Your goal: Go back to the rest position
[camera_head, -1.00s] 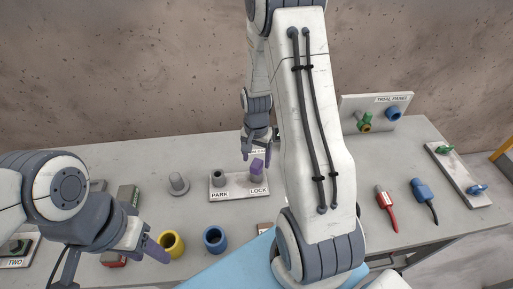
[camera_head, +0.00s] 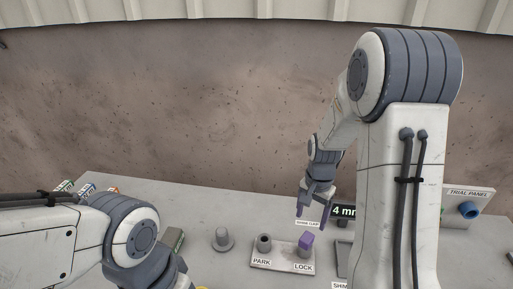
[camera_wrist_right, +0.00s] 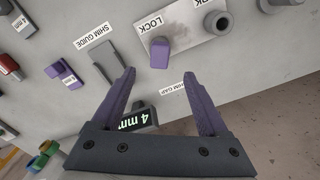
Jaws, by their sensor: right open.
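My right gripper (camera_head: 312,218) is open, and its purple fingers point down above the back of the slab. In the right wrist view its fingers (camera_wrist_right: 159,76) are apart with nothing between them. The purple block (camera_head: 306,240) sits at the LOCK end of the park/lock plate (camera_head: 277,267); it also shows in the right wrist view (camera_wrist_right: 159,53), just beyond the fingertips and apart from them. My left arm comes in low at the left; its fingers are cut off by the bottom edge.
A grey peg (camera_head: 222,240) stands left of the plate. The trial panel (camera_head: 478,194) with a blue fitting is at the right. The wall stands behind the slab; the air above its left half is clear.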

